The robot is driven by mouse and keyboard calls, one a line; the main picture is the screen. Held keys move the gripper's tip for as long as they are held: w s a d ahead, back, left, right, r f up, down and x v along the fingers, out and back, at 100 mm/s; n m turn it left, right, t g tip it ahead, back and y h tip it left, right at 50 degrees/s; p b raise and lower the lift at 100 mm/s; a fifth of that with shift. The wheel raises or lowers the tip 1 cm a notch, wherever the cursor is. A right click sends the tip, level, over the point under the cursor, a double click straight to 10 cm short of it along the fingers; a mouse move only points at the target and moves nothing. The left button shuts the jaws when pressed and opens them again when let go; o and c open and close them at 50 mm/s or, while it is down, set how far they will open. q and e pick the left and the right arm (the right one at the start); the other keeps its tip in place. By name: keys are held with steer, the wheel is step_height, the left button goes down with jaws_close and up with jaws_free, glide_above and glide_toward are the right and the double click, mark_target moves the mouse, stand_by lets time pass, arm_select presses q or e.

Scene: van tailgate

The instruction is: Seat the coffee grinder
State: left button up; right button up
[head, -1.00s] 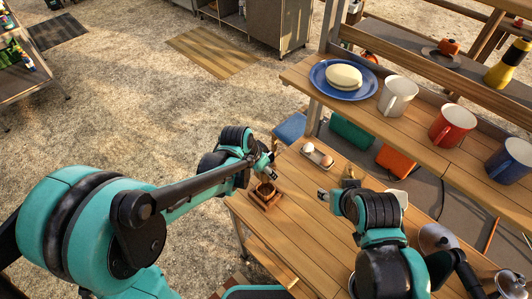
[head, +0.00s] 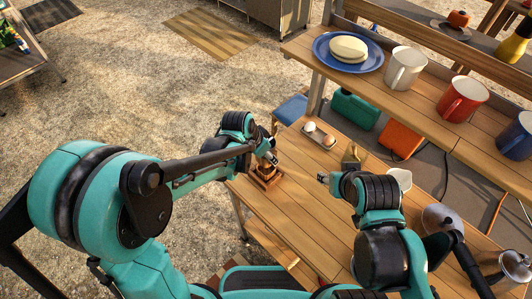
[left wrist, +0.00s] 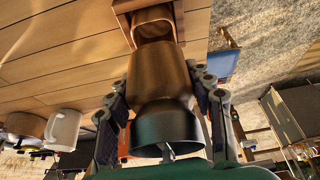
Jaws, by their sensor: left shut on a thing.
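The coffee grinder is a brass-coloured cylinder with a dark end, large in the left wrist view (left wrist: 162,80). My left gripper (left wrist: 165,100) is shut around its body, one finger on each side. Its far, narrower end meets a square wooden holder (left wrist: 122,6); I cannot tell how deep it sits. In the head view the wooden holder (head: 266,182) is at the table's left edge, with my left gripper (head: 268,160) right over it and the grinder mostly hidden there. My right gripper (head: 324,178) is over the table to the right, apart from the holder; its jaws are too small to read.
A small tray with a white egg-like thing (head: 310,127) lies behind on the wooden table (head: 300,225). A brass-coloured item (head: 353,155) and a white cup (head: 399,178) stand near my right arm. The raised shelf holds a blue plate (head: 320,52) and several mugs.

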arm_select(q)
steer(key=shift+f+b, duration=1.9)
steer(key=shift+f, duration=0.65)
steer(key=o, duration=1.7)
steer(key=shift+c, duration=0.2)
steer(key=v, duration=1.2)
